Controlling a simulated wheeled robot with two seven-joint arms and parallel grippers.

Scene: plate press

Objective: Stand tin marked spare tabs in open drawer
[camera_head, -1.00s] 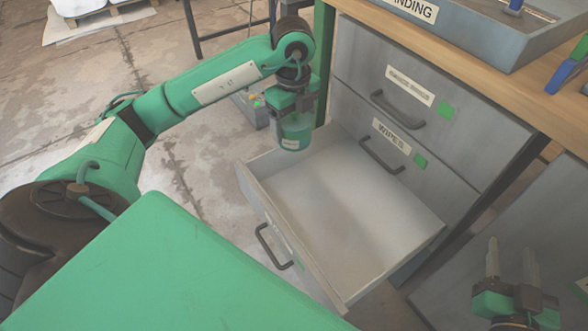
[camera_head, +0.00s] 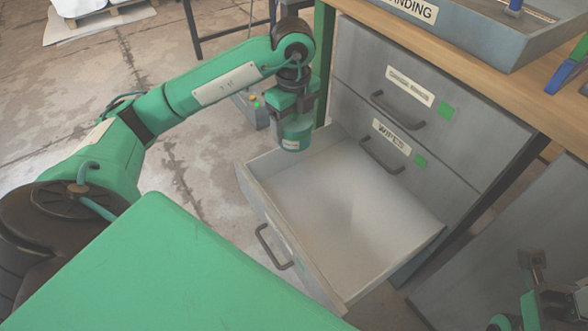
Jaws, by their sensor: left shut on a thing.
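A green tin (camera_head: 296,134) with a pale label hangs upright in my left gripper (camera_head: 294,112), which is shut on it. The label's words are too small to read. The tin is above the back left corner of the open drawer (camera_head: 340,215), apart from the drawer floor as far as I can tell. The drawer is grey, pulled out and empty. My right gripper (camera_head: 535,275) shows at the lower right edge, partly cut off, and its finger gap is unclear.
Two shut drawers with dark handles, one labelled WIPES (camera_head: 391,138), are above the open one. A wooden worktop (camera_head: 470,65) with a grey tray (camera_head: 470,30) and a blue-green object (camera_head: 568,70) is above. A box with buttons (camera_head: 252,108) stands behind.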

